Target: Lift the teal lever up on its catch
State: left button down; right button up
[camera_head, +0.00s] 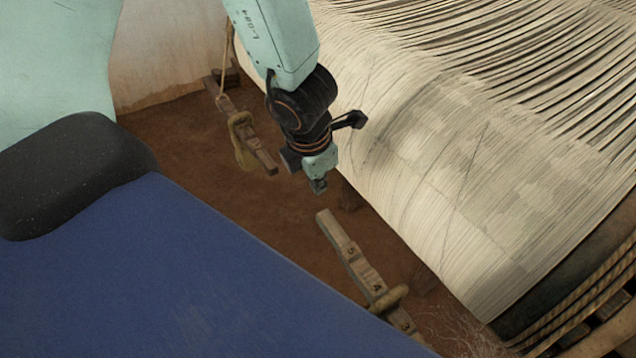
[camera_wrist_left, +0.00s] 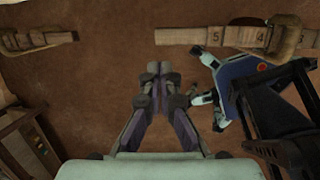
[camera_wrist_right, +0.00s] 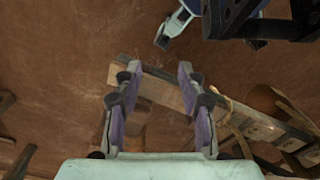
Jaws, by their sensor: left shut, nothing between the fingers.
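I cannot make out a teal lever in any view; the teal parts that show look like my own arm and body. My left gripper (camera_head: 318,186) hangs over the brown floor, beside the cloth. In the left wrist view its fingers (camera_wrist_left: 160,70) are together and hold nothing. My right gripper (camera_wrist_right: 157,72) shows only in its own wrist view. Its fingers are apart and empty, with a wooden bar (camera_wrist_right: 258,127) passing below them; I cannot tell whether they touch it.
Pale woven cloth (camera_head: 440,170) and threads fill the right. Bare floor (camera_head: 215,185) lies between.

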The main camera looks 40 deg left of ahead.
aim_at(324, 214)
pick_arm(q)
jog(key=b+x, duration=0.6)
jog(key=x, duration=0.4)
jog(key=shift+s+f, duration=0.1)
jog(key=shift+f, duration=0.15)
jog(key=shift+w+f+b, duration=0.3)
jog(key=shift+f+b, duration=0.25)
jog(key=shift+f, duration=0.05)
jog(key=shift+s, duration=0.1)
